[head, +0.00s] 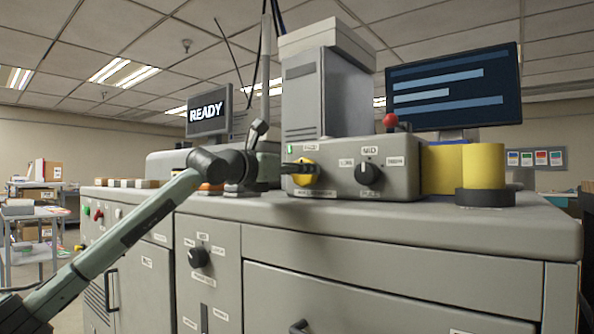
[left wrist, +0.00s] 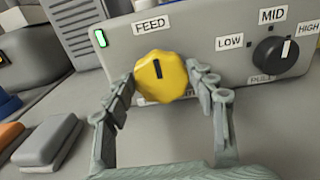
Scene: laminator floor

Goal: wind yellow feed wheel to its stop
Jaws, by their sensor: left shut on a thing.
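The yellow feed wheel (left wrist: 161,75) is a lobed knob with a dark mark near its top, on the grey panel under the FEED label (left wrist: 151,25). In the head view the wheel (head: 304,176) is partly hidden by my left gripper (head: 296,169). In the left wrist view my left gripper (left wrist: 163,88) has one finger on each side of the wheel, shut on it. The mark on the wheel points nearly straight up, leaning slightly left. My right gripper is in neither view.
A black LOW-MID-HIGH knob (head: 369,174) sits right of the wheel on the same panel (head: 330,160). A green light (left wrist: 101,38) is lit at upper left. A red ball-topped lever (head: 390,120) and yellow cylinder (head: 483,166) stand farther right. A screen (head: 209,111) reads READY.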

